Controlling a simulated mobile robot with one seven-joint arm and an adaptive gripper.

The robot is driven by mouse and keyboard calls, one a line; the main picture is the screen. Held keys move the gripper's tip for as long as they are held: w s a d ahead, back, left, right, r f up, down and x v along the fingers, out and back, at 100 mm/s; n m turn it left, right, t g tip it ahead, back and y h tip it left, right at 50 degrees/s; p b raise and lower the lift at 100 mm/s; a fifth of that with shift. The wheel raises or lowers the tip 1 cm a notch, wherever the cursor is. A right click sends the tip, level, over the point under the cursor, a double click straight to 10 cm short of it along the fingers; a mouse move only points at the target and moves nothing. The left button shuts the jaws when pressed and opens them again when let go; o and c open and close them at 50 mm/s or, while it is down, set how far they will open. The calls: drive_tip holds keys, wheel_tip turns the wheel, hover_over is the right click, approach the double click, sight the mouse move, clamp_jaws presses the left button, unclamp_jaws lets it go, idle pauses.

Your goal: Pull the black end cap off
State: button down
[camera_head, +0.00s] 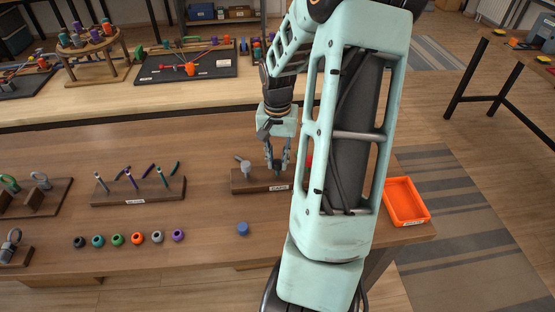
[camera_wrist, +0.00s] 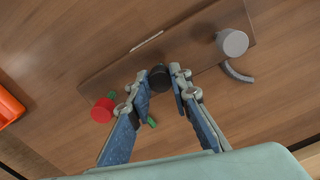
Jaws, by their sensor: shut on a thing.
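The black end cap (camera_wrist: 160,76) shows in the wrist view between my two fingertips, over the wooden board (camera_wrist: 112,75). My gripper (camera_head: 277,166) points down at this board in the head view; it also shows in the wrist view (camera_wrist: 161,82), shut on the black end cap. Whatever lies under the cap is hidden. A grey cap (camera_wrist: 233,42) stands at one end of the board, with a grey curved piece (camera_wrist: 238,73) beside it. A red cap (camera_wrist: 103,110) stands at the other end. Small green pieces (camera_wrist: 151,122) show near my fingers.
An orange tray (camera_head: 405,202) sits at the table's right end. A blue piece (camera_head: 243,228) lies in front of the board. Several coloured rings (camera_head: 137,239) stand in a row at left, below a rack of sticks (camera_head: 140,190). My arm hides part of the table.

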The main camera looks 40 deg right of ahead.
drive_tip(key=shift+r+p, duration=2.15)
drive_tip(key=shift+r, duration=0.75)
